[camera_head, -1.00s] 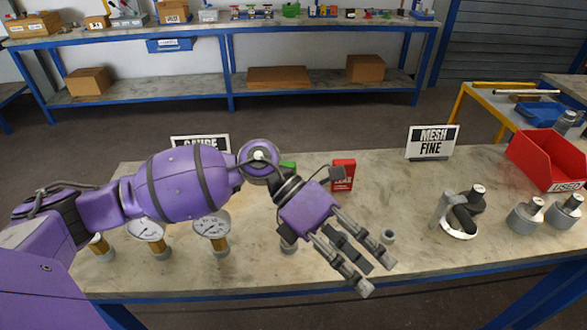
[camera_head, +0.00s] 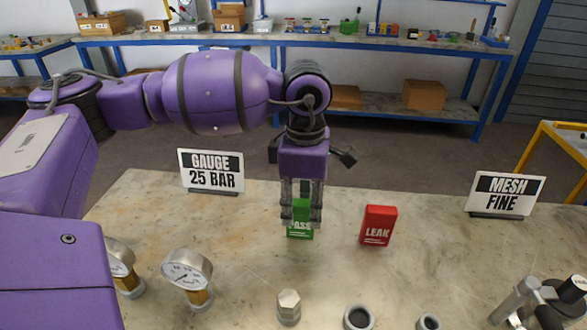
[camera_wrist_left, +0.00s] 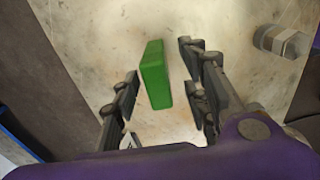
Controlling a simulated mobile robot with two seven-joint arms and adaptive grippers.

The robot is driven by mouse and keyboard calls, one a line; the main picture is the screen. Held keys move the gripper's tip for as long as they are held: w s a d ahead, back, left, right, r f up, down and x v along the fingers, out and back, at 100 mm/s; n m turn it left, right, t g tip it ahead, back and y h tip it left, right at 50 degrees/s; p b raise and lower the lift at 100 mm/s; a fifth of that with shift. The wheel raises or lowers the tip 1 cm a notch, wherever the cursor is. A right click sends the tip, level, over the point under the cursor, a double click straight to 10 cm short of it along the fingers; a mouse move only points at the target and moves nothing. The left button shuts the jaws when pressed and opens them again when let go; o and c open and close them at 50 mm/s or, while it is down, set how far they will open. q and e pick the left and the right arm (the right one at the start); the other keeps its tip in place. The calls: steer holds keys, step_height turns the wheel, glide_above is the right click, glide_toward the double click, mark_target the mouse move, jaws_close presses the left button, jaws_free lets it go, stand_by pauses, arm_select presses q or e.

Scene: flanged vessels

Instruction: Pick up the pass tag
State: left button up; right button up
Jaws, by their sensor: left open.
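The pass tag is a green upright block (camera_head: 299,232) with white lettering, standing on the table in the head view. It also shows in the left wrist view (camera_wrist_left: 155,75), between the two sides of my open gripper. My left gripper (camera_head: 301,212) points down over the pass tag, its fingers partly covering the tag's front. In the left wrist view the fingers (camera_wrist_left: 160,95) stand apart on either side of the tag, with a gap showing on both sides. My right gripper is not in view.
A red leak tag (camera_head: 378,226) stands just right of the pass tag. Signs for gauge (camera_head: 212,171) and mesh (camera_head: 504,194) stand on the table. Gauges (camera_head: 187,270) and a hex-topped fitting (camera_head: 289,306) stand nearer the front. Bare table lies between the leak tag and mesh sign.

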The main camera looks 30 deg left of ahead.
mark_target(301, 219)
arm_select(q)
steer(key=f, duration=0.4)
steer(key=shift+a+f, duration=0.1)
steer(key=shift+a, duration=0.25)
steer(key=shift+f, duration=0.25)
steer(key=shift+w, duration=0.1)
steer(key=c, duration=0.9)
jaws_close()
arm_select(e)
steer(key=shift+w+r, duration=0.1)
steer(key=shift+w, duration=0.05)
